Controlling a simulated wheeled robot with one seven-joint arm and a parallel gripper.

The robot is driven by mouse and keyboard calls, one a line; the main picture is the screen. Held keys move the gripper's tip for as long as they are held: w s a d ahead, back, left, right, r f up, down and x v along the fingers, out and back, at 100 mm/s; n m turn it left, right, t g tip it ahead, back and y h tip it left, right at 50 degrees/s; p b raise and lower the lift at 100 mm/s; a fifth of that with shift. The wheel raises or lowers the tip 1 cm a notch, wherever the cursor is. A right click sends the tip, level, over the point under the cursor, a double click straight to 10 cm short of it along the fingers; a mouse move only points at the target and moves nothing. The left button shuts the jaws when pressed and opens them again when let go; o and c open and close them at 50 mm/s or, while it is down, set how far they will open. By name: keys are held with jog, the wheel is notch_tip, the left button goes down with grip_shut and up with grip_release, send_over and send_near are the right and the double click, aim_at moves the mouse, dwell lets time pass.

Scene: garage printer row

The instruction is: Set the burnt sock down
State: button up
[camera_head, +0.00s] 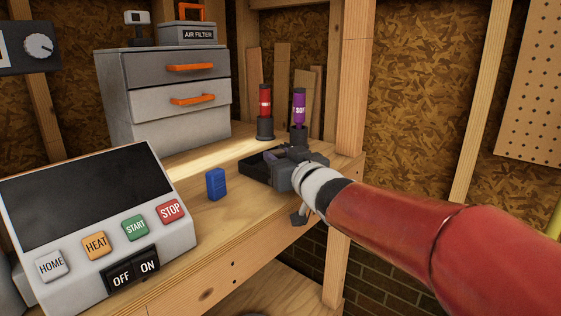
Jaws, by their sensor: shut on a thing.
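The gripper body and the arm hide most of what is between the fingers, so the sock's shape does not show clearly.
A control panel (90,215) fills the front left. A grey drawer unit (165,95) stands behind. Bare bench (225,225) lies in front of the blue block.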

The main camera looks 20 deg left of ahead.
jog(key=shift+f, duration=0.15)
jog(key=o, duration=0.9)
jog(key=shift+o, duration=0.2)
jog(key=shift+r, duration=0.25)
jog(key=v, duration=1.2)
jog(key=shift+p, duration=0.3)
